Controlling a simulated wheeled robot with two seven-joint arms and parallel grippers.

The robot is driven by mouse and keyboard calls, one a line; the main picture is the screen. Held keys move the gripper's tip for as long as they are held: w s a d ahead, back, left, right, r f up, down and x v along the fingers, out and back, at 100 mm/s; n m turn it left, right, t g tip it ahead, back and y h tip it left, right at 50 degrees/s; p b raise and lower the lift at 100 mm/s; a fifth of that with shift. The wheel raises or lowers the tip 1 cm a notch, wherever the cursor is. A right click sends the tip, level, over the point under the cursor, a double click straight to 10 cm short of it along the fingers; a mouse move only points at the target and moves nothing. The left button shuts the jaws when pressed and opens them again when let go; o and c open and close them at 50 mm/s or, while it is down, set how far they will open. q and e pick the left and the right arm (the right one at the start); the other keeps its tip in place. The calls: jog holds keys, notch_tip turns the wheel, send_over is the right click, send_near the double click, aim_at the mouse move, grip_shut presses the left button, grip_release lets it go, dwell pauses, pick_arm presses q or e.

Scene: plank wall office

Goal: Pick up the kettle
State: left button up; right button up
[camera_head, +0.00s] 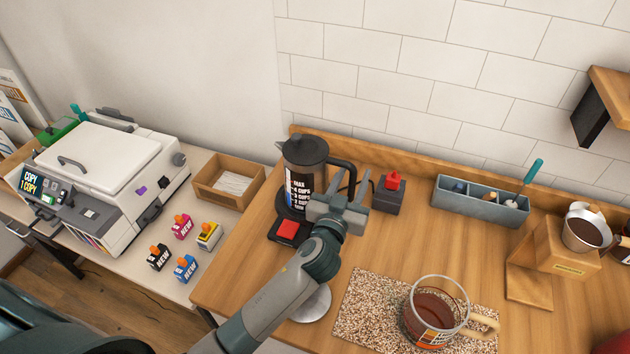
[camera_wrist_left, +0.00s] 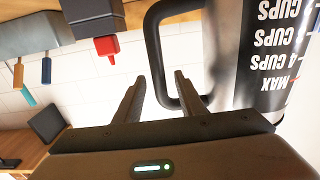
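The kettle (camera_head: 302,162) stands upright at the back left of the wooden counter on a dark base with a red switch (camera_head: 287,229). It has a dark lid, white cup markings and a black loop handle (camera_head: 346,167) on its right side. The left wrist view shows its marked body (camera_wrist_left: 262,50) and handle (camera_wrist_left: 153,50) close up. My left gripper (camera_head: 343,190) is beside the kettle at the handle. Its fingers (camera_wrist_left: 160,85) are apart, with part of the handle seen between and beyond them; I cannot tell whether they touch it. My right gripper is not in view.
A glass mug (camera_head: 435,314) sits on a speckled mat (camera_head: 365,310) at the front. A dark box with a red knob (camera_head: 389,193) stands right of the kettle. A grey organizer (camera_head: 480,203) and wooden stand (camera_head: 552,255) are farther right. A wooden tray (camera_head: 215,195) is left.

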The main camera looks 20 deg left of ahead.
pick_arm(q)
jog(key=shift+c, duration=0.2)
grip_shut()
dwell(0.7)
dwell(0.4)
jog(key=shift+w+r, duration=0.1)
jog(key=shift+r, duration=0.05)
